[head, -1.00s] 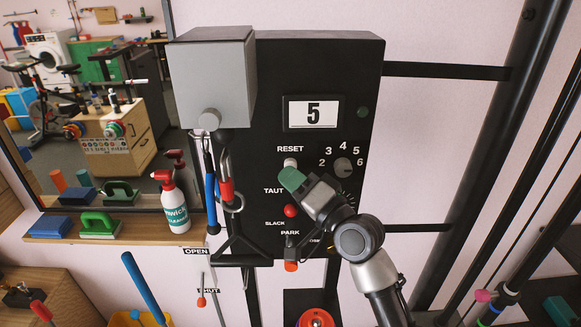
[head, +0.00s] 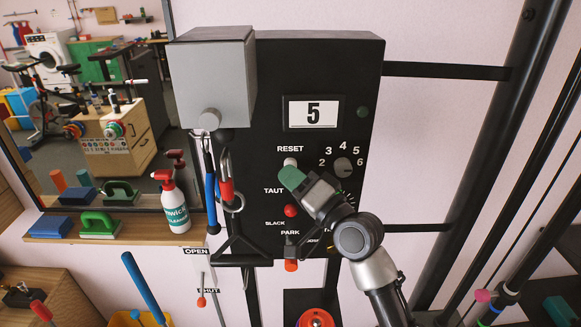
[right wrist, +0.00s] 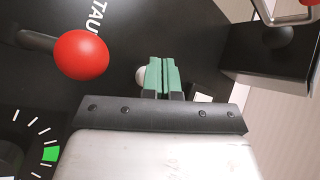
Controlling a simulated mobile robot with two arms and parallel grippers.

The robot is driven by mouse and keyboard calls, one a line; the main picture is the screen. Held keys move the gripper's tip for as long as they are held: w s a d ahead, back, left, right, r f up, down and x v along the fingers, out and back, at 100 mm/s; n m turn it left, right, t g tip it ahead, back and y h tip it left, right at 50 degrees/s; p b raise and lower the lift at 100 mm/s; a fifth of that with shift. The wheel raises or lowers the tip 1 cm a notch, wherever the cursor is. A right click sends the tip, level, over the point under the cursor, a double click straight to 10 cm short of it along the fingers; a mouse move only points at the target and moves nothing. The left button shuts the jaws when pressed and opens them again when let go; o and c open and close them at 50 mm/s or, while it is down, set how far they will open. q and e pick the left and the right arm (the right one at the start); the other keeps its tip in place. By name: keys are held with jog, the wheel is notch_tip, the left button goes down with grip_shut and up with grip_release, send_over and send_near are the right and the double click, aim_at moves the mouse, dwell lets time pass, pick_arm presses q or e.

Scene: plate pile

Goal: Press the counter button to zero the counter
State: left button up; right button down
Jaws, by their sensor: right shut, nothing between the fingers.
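The counter (head: 313,113) on the black panel (head: 270,80) reads 5. The pale reset button (head: 290,162) sits under the word RESET, and its upper part shows above my right gripper's fingertips. My right gripper (head: 289,178) is shut and empty, with its green fingertips at the button's lower edge. In the right wrist view the green fingers (right wrist: 163,75) are together, and part of the pale button (right wrist: 140,76) shows just beside their tips. I cannot tell whether they touch it. My left gripper is not in view.
A red-knobbed lever (head: 290,211) sits just below the button, and a dial (head: 343,166) is to its right. A grey box (head: 212,80) with hanging carabiners (head: 226,185) stands out at the left. A shelf (head: 150,233) holds a spray bottle (head: 174,205).

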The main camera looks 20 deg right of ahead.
jog(key=shift+w, duration=0.25)
jog(key=shift+s, duration=0.4)
jog(key=shift+s+a+p, duration=0.1)
jog(key=shift+p, duration=0.25)
jog(key=shift+s+a+p, duration=0.2)
jog(key=shift+s+p, duration=0.2)
jog(key=shift+s, duration=0.2)
jog(key=s, duration=0.2)
jog(key=s+a+p, duration=0.1)
jog(key=s, duration=0.1)
jog(key=shift+s+a, duration=0.1)
jog(key=shift+s, duration=0.1)
